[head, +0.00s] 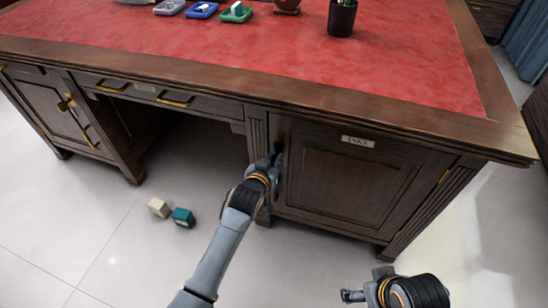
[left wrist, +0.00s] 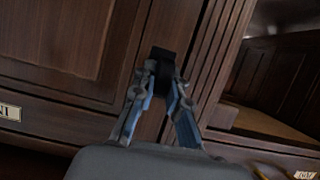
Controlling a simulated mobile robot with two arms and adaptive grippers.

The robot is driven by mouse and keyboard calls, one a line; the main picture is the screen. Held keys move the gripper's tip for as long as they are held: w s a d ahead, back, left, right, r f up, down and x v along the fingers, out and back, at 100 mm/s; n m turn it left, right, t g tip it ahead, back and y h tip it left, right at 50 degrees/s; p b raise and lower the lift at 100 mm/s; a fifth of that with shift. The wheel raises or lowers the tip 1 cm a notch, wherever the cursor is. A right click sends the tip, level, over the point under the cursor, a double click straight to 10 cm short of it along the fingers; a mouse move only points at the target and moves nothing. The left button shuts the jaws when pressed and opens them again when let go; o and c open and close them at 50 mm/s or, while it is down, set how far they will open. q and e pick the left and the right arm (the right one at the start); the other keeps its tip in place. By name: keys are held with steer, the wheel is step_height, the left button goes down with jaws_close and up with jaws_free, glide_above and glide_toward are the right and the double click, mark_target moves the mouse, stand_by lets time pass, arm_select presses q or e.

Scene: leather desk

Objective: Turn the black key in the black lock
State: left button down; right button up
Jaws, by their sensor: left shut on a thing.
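My left gripper (head: 276,162) reaches to the left edge of the dark wooden cabinet door (head: 345,180) under the desk's right side. In the left wrist view its two fingers (left wrist: 160,98) are closed around a small black piece, the black key (left wrist: 162,72), at the door's edge strip. The black lock cannot be told apart from the key and is largely hidden behind it and the fingers. The key's turn angle is unclear. My right gripper (head: 366,284) is low at the bottom right, away from the desk, with its fingers apart and nothing seen between them.
The desk (head: 400,60) has a red leather top with several small trays and a black pen cup (head: 341,18). A cream block (head: 158,207) and a teal block (head: 183,217) lie on the floor left of my left arm. The floor in front is otherwise clear.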

arm_select(q)
steer(key=c, duration=1.3)
jaws_free()
steer(key=shift+s, duration=0.1)
